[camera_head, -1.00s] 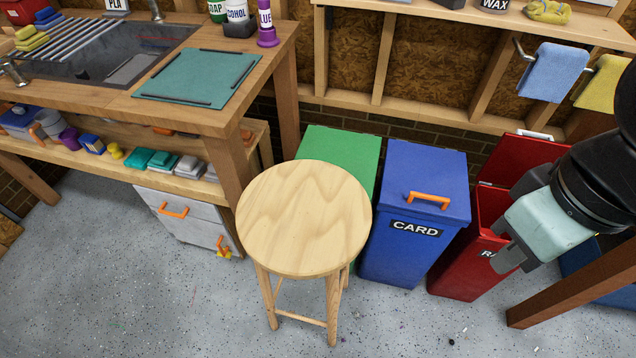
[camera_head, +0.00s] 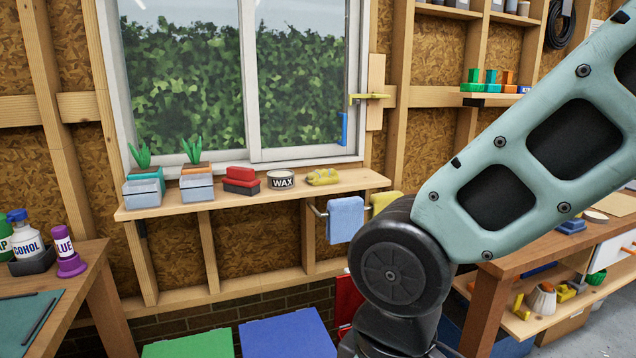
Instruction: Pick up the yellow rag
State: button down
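A crumpled yellow rag (camera_head: 323,177) lies on the wooden shelf under the window, near its right end, just right of the WAX tin (camera_head: 281,180). A second yellow cloth (camera_head: 384,201) hangs from a rail below the shelf's right end, partly hidden behind my arm. A blue cloth (camera_head: 346,219) hangs beside it on the left. My arm crosses the right half of the view, with its dark joint low and right of the shelf. My gripper is below the picture edge and out of view.
The shelf (camera_head: 240,192) also holds two grey boxes, plants and a red-and-black block (camera_head: 241,181). Below are a green bin (camera_head: 190,345), a blue bin (camera_head: 285,335) and part of a red one (camera_head: 347,300). Workbenches stand left and right.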

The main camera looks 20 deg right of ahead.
aim_at(317, 178)
jog(key=i+l+u, duration=0.15)
jog(key=l, duration=0.2)
jog(key=i+l+u, duration=0.3)
jog(key=i+l, duration=0.2)
jog(key=i+l+u, duration=0.15)
jog(key=i+l, duration=0.1)
jog(key=i, duration=0.05)
